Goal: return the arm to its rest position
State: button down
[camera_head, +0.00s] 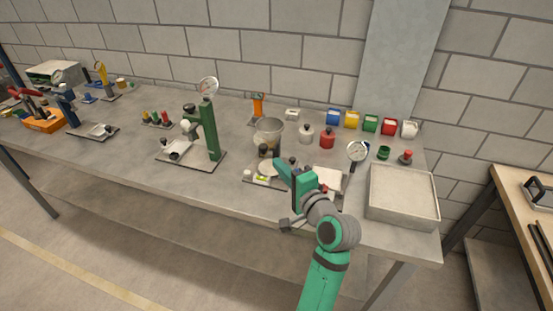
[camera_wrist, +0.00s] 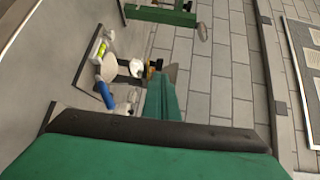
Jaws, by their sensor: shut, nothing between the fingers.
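My green arm rises at the lower centre of the head view and bends over the bench's front edge. Its end, my gripper (camera_head: 281,170), is shut and empty above the bench; its fingertips are hard to make out. In the wrist view my gripper shows as a green part with a grey tip (camera_wrist: 170,73), above a large green part of my arm. A sandbed-like plate with a level vial (camera_head: 262,180) and a pale disc lies beside it, partly hidden by my arm. The vial also shows in the wrist view (camera_wrist: 101,49), beside a blue handle (camera_wrist: 105,95).
A green stand with a gauge (camera_head: 208,130) stands to the left. A grey pot (camera_head: 268,132) and bottles are behind. A shallow sand-coloured tray (camera_head: 403,168) lies at the right. A round dial (camera_head: 358,151) stands near it. Open floor lies in front of the bench.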

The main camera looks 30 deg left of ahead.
jog(key=f+v, duration=0.1)
jog(key=v, duration=0.6)
jog(key=s+d+f+t+h, duration=0.25)
jog(key=s+d+f, duration=0.2)
jog(key=f, duration=0.35)
jog(key=s+d+f+m+t+h, duration=0.1)
jog(key=s+d+f+h, duration=0.3)
jog(key=d+f, duration=0.25)
jog(key=s+d+f+t+h, duration=0.1)
jog(key=s+d+f+h, duration=0.25)
jog(key=f, duration=0.45)
jog(key=s+d+n+h, duration=0.2)
jog(key=s+n, duration=0.2)
jog(key=s, duration=0.8)
jog(key=s+d+r+n+t+h, duration=0.1)
jog(key=s+d+n, duration=0.2)
jog(key=s, duration=0.9)
jog(key=shift+d+r+n+h, duration=0.2)
jog(key=shift+d+n+h, duration=0.15)
jog(key=shift+n, duration=0.25)
